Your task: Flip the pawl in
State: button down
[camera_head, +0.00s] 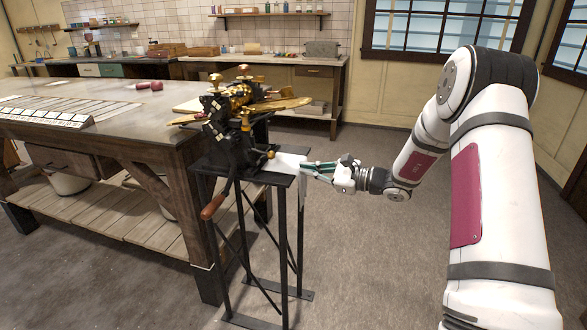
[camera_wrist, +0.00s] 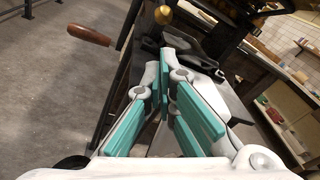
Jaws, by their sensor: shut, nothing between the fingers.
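The drop roller (camera_head: 240,125) is a black machine with brass-coloured parts on a small black metal stand. I cannot clearly make out the pawl in either view. A small brass knob (camera_head: 270,155) sits low on the machine's near right side; it also shows in the wrist view (camera_wrist: 162,14). My gripper (camera_head: 305,166) is beside the machine's right side, level with the stand top, pointing left. Its teal-padded fingers (camera_wrist: 168,68) come together at the tips in the wrist view, with nothing held. Dark metal parts (camera_wrist: 200,45) of the machine lie just beyond the fingertips.
A lever with a wooden handle (camera_head: 212,207) hangs at the stand's front left. The stand top (camera_head: 278,178) is narrow. A large workbench (camera_head: 150,125) stands close on the left. The floor to the right is open.

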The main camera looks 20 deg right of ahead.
jog(key=x, duration=0.9)
jog(key=shift+a+b, duration=0.1)
jog(key=shift+b, duration=0.3)
jog(key=shift+r+g+h+p, duration=0.25)
jog(key=shift+g+h+p, duration=0.05)
jog(key=shift+p, duration=0.15)
jog(key=shift+s+r+g+h+p, duration=0.1)
jog(key=shift+r+g+h+p, duration=0.2)
jog(key=shift+r+p, duration=0.15)
jog(key=shift+s+d+r+n+g+h+p, duration=0.15)
jog(key=shift+r+g+h+p, duration=0.2)
jog(key=shift+p, duration=0.2)
jog(key=shift+d+r+n+g+h+p, duration=0.15)
jog(key=shift+d+r+g+h+p, duration=0.1)
jog(key=shift+r+p, duration=0.25)
jog(key=r+g+h+p, duration=0.1)
jog(key=r+h+p, duration=0.1)
jog(key=p, duration=0.1)
jog(key=shift+s+d, duration=0.1)
jog(key=shift+r+g, duration=0.3)
jog(key=shift+r, duration=0.1)
